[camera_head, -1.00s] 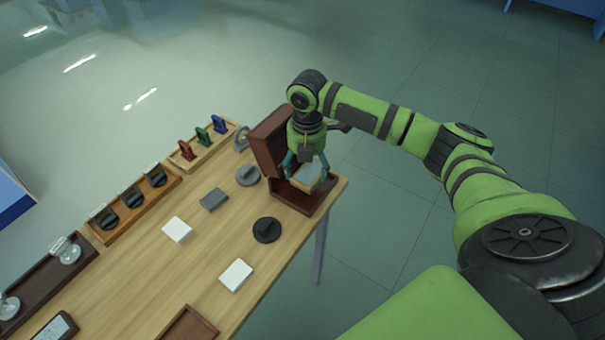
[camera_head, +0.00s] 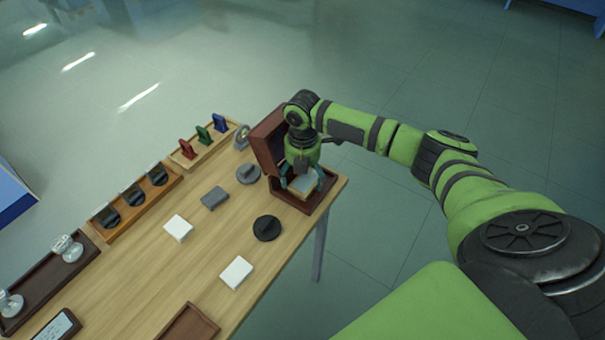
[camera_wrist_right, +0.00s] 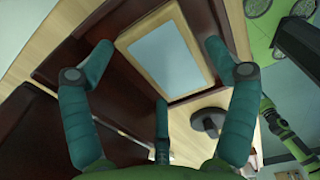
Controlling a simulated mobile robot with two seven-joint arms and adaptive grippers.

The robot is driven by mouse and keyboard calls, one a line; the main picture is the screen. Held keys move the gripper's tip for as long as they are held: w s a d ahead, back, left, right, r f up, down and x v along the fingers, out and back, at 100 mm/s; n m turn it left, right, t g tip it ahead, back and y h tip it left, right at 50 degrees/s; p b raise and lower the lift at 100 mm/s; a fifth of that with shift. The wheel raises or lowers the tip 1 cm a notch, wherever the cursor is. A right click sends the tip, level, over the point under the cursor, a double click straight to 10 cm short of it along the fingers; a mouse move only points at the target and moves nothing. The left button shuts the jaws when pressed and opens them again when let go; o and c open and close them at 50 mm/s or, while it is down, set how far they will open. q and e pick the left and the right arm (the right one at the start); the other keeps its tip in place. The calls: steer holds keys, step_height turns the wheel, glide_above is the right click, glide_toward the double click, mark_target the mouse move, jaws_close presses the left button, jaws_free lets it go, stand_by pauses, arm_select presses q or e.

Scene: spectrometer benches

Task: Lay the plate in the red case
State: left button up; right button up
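The red case (camera_head: 267,139) is a dark reddish-brown wooden box at the table's far right end, with its lid standing open. The plate (camera_wrist_right: 165,58) is a tan rectangular block with a pale blue-grey top face. It lies within the case in the right wrist view, and it also shows under the gripper in the head view (camera_head: 301,186). My right gripper (camera_head: 303,181) points down over the case. Its fingers are spread on either side of the plate, with narrow gaps at the tips, so it looks open. My left gripper is not in view.
A black round knob-topped piece (camera_head: 267,228) and a grey one (camera_head: 248,174) stand near the case. White blocks (camera_head: 178,228) and a grey block (camera_head: 214,197) lie mid-table. Racks with coloured pieces (camera_head: 204,135) and dark discs (camera_head: 133,195) line the left edge.

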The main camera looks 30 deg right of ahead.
mark_target(303, 179)
step_height(303, 179, up, 12)
steer(key=shift+r+b, duration=0.2)
steer(key=shift+b, duration=0.2)
stand_by(0.3)
